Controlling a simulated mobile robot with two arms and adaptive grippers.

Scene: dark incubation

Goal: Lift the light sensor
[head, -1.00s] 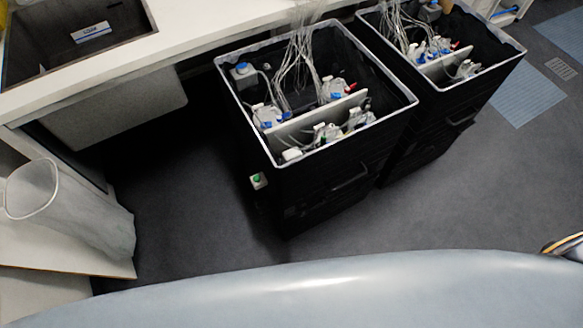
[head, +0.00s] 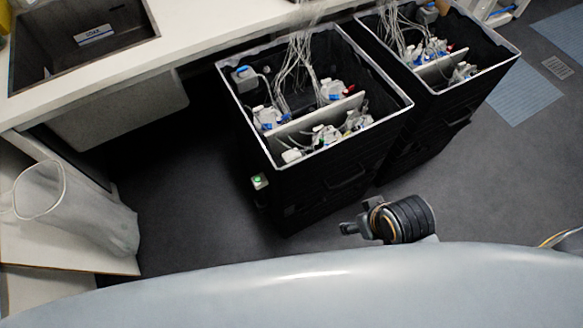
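Two open black boxes stand on the floor, a nearer one (head: 330,177) and one to its right (head: 440,118). Inside the nearer box are bottles with blue caps and tubes. A small blue-and-white unit (head: 244,77) sits at its back left corner. A small pale unit with a green top (head: 259,181) is on the box's left outer side. I cannot tell for certain which of these is the light sensor. My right gripper (head: 349,228) is low in front of the nearer box, apart from it, pointing left; its fingers are too small to read. My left gripper is out of view.
A white bench (head: 185,45) with a dark sink (head: 55,58) runs along the back. A translucent bin (head: 85,215) stands at the left. Bundled tubes (head: 300,55) rise from the boxes. The dark floor (head: 185,190) left of the nearer box is clear.

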